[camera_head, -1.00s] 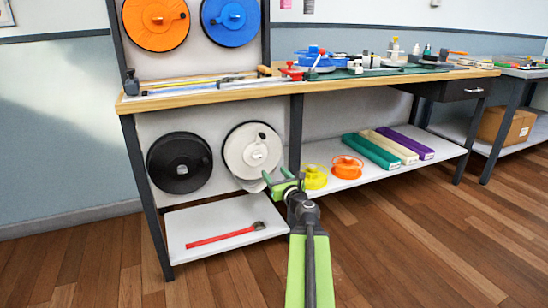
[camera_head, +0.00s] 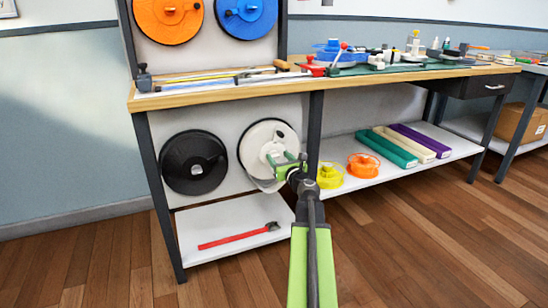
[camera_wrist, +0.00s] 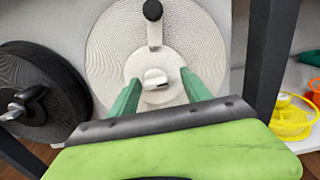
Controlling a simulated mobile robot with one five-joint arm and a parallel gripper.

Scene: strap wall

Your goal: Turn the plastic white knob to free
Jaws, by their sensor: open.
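The white knob (camera_wrist: 155,78) sits at the centre of the white strap reel (camera_head: 258,135), mounted on the panel under the workbench. In the wrist view the knob lies between and just beyond the two green fingers of my gripper (camera_wrist: 158,92), and I see no contact. The reel shows in the wrist view (camera_wrist: 106,55) with a black-tipped crank (camera_wrist: 153,12) above the knob. In the head view my gripper (camera_head: 283,165) is open in front of the reel's lower right and partly hides the knob area.
A black reel (camera_head: 194,162) hangs left of the white one. A dark table leg (camera_head: 315,130) stands close on the right. A lower shelf (camera_head: 215,222) holds a red tool (camera_head: 238,236). Yellow (camera_head: 330,176) and orange spools (camera_head: 363,165) sit on the right shelf.

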